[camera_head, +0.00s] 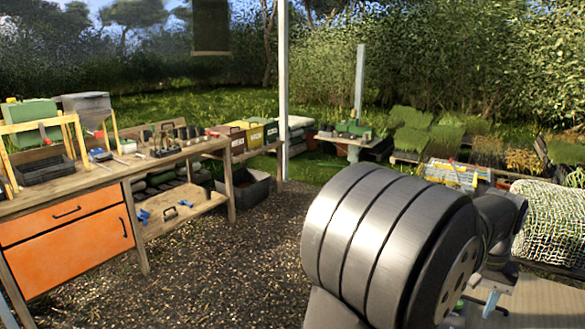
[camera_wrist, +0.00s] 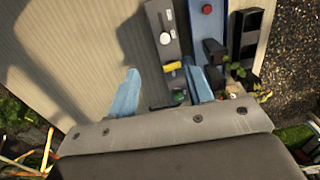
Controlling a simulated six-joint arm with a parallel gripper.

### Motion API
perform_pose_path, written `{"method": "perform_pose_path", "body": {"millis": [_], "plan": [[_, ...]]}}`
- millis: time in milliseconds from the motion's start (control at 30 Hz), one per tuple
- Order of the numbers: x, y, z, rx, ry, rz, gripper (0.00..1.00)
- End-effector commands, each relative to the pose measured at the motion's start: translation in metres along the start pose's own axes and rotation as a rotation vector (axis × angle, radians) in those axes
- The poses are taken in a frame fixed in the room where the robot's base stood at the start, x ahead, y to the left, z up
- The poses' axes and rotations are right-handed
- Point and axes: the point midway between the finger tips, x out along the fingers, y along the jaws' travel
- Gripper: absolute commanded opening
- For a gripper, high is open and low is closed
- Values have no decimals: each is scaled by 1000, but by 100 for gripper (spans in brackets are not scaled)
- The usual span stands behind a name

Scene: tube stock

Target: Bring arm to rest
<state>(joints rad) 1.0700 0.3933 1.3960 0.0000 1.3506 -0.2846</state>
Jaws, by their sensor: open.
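My gripper (camera_wrist: 163,88) shows in the wrist view as two blue fingers spread apart, with nothing held between them. It hangs above a pale ribbed tabletop (camera_wrist: 85,60). Beyond and between the fingers is a grey panel (camera_wrist: 165,30) with a round white part and a yellow piece. A blue-grey strip with a red button (camera_wrist: 207,10) lies just right of it. In the head view my grey arm fills the lower right and hides most of the gripper and the table under it.
A black compartmented holder (camera_wrist: 246,40) and a small leafy plant (camera_wrist: 258,88) are close to the right finger. In the head view a wooden workbench (camera_head: 75,184) with orange drawers (camera_head: 68,240) stands left. A white post (camera_head: 283,100) rises mid-scene. Open gravel (camera_head: 225,270) lies between.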

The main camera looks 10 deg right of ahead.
Motion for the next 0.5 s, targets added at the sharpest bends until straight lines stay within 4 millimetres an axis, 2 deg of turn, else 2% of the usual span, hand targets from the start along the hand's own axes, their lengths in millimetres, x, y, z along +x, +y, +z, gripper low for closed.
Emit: {"method": "perform_pose_path", "body": {"millis": [33, 200, 500], "plan": [[12, 0, 1, 0, -6, -2, 47], [31, 0, 1, 0, -3, -1, 47], [39, 0, 0, 0, -2, 0, 47]]}}
